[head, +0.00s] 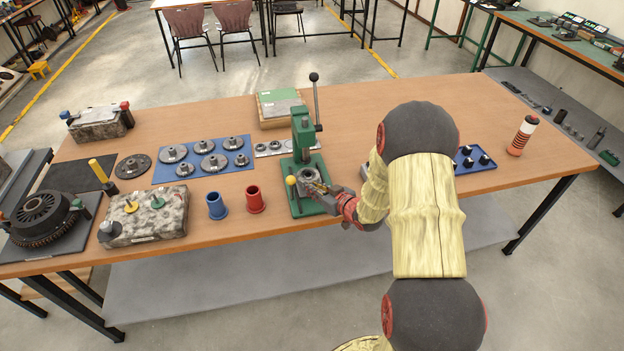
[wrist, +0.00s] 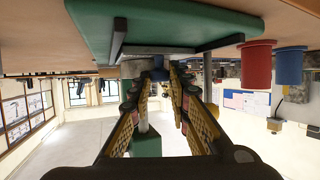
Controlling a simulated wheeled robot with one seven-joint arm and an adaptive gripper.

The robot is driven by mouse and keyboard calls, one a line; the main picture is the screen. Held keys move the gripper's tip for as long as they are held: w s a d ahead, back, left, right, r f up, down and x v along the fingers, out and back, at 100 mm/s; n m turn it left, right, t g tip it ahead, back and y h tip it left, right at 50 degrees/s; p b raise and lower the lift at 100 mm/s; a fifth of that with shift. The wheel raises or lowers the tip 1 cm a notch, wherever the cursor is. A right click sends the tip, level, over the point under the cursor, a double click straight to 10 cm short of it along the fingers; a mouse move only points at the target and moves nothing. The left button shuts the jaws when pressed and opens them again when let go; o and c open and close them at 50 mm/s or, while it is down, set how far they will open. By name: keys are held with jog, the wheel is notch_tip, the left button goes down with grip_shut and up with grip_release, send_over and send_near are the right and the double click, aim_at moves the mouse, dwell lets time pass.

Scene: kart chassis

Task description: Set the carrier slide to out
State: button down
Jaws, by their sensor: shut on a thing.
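The green bench press (head: 303,150) stands upright on the table, with a long lever at its top right and a yellow-knobbed handle at its lower left. Its carrier slide (head: 309,177) sits low at the front, partly hidden by my gripper (head: 324,192). The wrist view is upside down; it shows the press's green base (wrist: 185,22) with dark rails and a grey bar. There my gripper (wrist: 159,73) is closed on a small grey-blue part at the slide's front. The fingers hide most of that part, and how far out the slide stands cannot be told.
A red cup (head: 255,199) and a blue cup (head: 217,205) stand left of the press. A blue mat (head: 190,177) holds several metal discs. A blue tray (head: 478,168) and a striped bottle (head: 522,136) are at the right. My arm covers the table right of the press.

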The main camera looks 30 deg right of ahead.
jog(key=s, duration=0.2)
jog(key=s+a, duration=0.1)
jog(key=s, duration=0.1)
jog(key=s+a, duration=0.1)
jog(key=s, duration=0.2)
jog(key=shift+p, duration=0.4)
jog(key=shift+s+a+f, duration=0.1)
jog(key=shift+s+f, duration=0.05)
jog(key=c, duration=1.9)
grip_release()
jog(key=shift+s, duration=0.2)
jog(key=shift+o, duration=0.9)
jog(key=shift+w, duration=0.1)
jog(key=v, duration=1.2)
